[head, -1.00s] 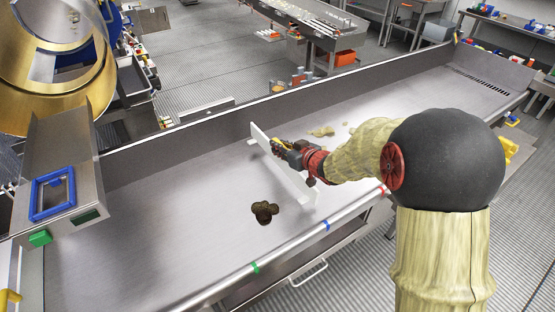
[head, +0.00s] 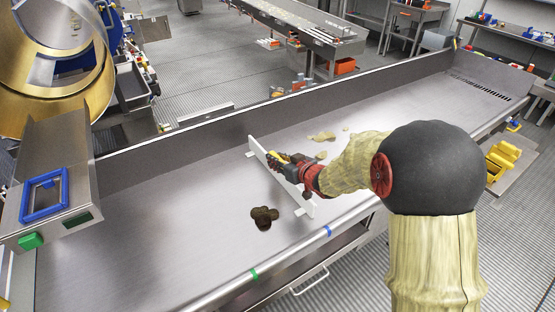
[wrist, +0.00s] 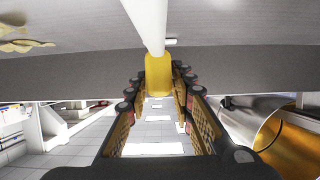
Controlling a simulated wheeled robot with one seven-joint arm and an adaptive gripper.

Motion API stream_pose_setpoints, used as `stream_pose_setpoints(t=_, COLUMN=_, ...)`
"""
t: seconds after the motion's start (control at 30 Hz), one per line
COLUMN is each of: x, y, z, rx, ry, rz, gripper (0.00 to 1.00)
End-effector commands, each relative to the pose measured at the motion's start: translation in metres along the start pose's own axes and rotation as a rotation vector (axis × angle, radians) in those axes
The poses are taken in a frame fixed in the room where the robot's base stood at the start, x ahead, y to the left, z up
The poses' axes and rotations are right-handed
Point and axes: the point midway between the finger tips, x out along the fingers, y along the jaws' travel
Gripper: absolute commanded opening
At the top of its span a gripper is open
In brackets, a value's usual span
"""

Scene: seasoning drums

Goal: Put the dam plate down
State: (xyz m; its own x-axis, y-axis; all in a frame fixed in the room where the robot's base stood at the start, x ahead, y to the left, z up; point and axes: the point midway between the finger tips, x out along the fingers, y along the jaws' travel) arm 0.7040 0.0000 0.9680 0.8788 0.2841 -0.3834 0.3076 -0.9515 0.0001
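The dam plate (head: 258,152) is a long, thin white plate with small feet at its ends. It stands on edge across the steel trough (head: 150,215). In the wrist view it shows as a white bar (wrist: 147,22) above the fingers, with a yellow grip block (wrist: 158,75) below it. My gripper (head: 277,162) is at the plate's middle, its fingers closed around the yellow block; it also shows in the wrist view (wrist: 157,88). The plate is at or very near the trough floor; I cannot tell if it touches. My gripper and arm hide part of it.
A brown lump (head: 264,218) lies on the trough floor left of the plate, and pale yellowish patches (head: 322,137) lie beyond it. A brass drum (head: 30,110) stands at upper left. The trough floor at left is clear.

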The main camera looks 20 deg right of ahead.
Motion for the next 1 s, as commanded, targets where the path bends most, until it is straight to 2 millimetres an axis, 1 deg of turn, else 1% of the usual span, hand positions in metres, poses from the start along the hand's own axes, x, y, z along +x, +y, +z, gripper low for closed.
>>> stream_pose_setpoints(t=0.03, x=0.000, y=0.000, z=0.000, rx=0.000, ry=0.000, rz=0.000, gripper=0.28)
stream_pose_setpoints(t=0.17, x=0.000, y=0.000, z=0.000, rx=0.000, ry=0.000, rz=0.000, gripper=0.36)
stream_pose_setpoints(t=0.43, x=0.000, y=0.000, z=-0.001, rx=0.000, ry=0.000, rz=0.000, gripper=0.36)
stream_pose_setpoints(t=0.53, x=-0.003, y=0.000, z=-0.004, rx=0.000, ry=0.000, rz=0.000, gripper=0.36)
stream_pose_setpoints(t=0.67, x=-0.020, y=0.001, z=-0.005, rx=0.001, ry=0.000, rz=0.002, gripper=0.36)
stream_pose_setpoints(t=1.0, x=-0.089, y=0.001, z=-0.006, rx=0.000, ry=0.000, rz=0.003, gripper=0.36)
